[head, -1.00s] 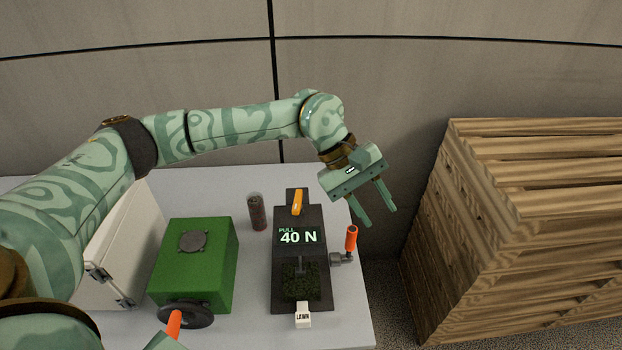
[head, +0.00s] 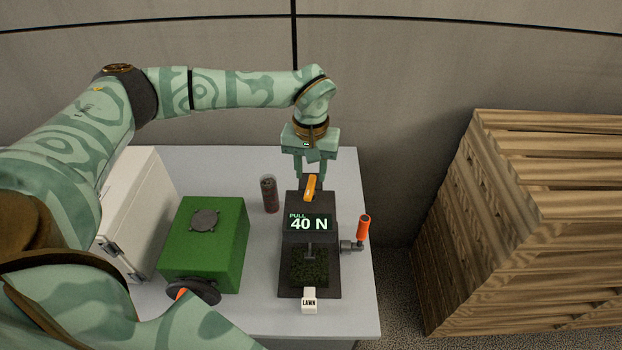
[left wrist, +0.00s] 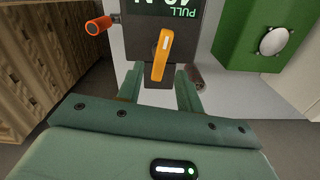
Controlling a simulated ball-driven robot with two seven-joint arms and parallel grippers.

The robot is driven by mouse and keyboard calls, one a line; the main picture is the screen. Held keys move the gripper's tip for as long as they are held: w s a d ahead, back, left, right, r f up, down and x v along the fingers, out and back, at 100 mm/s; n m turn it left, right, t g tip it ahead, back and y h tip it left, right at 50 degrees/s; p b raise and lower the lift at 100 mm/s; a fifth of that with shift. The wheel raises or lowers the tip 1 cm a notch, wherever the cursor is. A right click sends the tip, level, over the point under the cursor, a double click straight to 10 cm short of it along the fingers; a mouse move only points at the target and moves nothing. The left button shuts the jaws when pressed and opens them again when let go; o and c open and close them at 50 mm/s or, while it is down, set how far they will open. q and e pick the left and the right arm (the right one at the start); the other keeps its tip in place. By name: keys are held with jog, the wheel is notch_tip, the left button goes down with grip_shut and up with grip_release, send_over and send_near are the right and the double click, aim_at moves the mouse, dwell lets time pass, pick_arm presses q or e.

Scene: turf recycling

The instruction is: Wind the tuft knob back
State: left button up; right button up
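The dark pull tester (head: 330,279) stands on the table, its screen (head: 309,223) reading "PULL 40 N". A yellow-orange knob (head: 310,187) stands at its far end and shows large in the left wrist view (left wrist: 162,54). My left gripper (head: 310,176) is over that far end, pointing down. In the left wrist view its fingers (left wrist: 160,82) are apart, one on each side of the knob, with gaps between; I see no contact. An orange-handled crank (head: 363,229) sticks out of the tester's right side. A dark green turf piece (head: 310,265) sits on its near part. My right gripper is not in view.
A green box (head: 210,243) with an orange-handled wheel stands left of the tester. A dark cylinder (head: 270,194) stands between them. A white case (head: 135,215) is farther left. A "LAWN" tag (head: 309,302) is at the tester's front. Wooden pallets (head: 530,220) stand right of the table.

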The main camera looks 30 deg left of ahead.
aim_at(311, 182)
pick_arm(q)
jog(key=shift+f, duration=1.7)
grip_shut()
jog(key=shift+r+n, duration=0.1)
jog(key=shift+n, duration=0.2)
